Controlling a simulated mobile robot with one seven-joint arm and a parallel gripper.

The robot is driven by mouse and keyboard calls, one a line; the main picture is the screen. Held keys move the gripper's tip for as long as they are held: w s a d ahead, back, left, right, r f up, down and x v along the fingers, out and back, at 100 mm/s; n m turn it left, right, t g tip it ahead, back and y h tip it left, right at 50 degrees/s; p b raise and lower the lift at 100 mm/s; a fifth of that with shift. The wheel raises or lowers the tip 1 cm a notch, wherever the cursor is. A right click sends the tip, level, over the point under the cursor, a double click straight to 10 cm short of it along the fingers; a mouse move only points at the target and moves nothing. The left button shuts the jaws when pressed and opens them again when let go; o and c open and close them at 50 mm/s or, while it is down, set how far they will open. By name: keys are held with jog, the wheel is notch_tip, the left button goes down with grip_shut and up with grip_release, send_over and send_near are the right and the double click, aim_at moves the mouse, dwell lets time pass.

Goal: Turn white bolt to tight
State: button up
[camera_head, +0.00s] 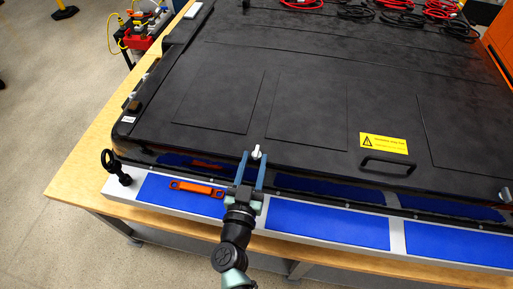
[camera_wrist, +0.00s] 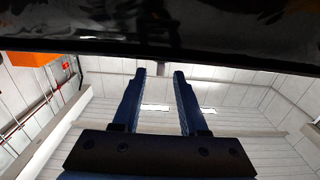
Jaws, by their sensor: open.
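The white bolt (camera_head: 257,151) stands at the near edge of the black battery pack lid (camera_head: 210,50) in the head view. My gripper (camera_head: 254,157) is open, its two blue fingers reaching toward the bolt. The bolt shows at the fingertips, seemingly between or just beyond them; I cannot tell whether they touch it. In the wrist view my gripper (camera_wrist: 159,73) has its fingers apart, with a small pale grey piece (camera_wrist: 160,68) near the tips, perhaps the bolt. The dark underside or edge of the pack fills the top of that view.
An orange wrench (camera_head: 197,188) lies on a blue pad left of my gripper. A black eye bolt (camera_head: 115,167) stands at the left corner. A black handle (camera_head: 388,165) and a yellow warning label (camera_head: 384,143) are on the lid to the right. Red cables (camera_head: 400,5) lie far back.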

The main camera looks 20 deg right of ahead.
aim_at(255, 157)
jog(key=shift+x, duration=2)
jog(key=shift+c, duration=0.3)
grip_shut()
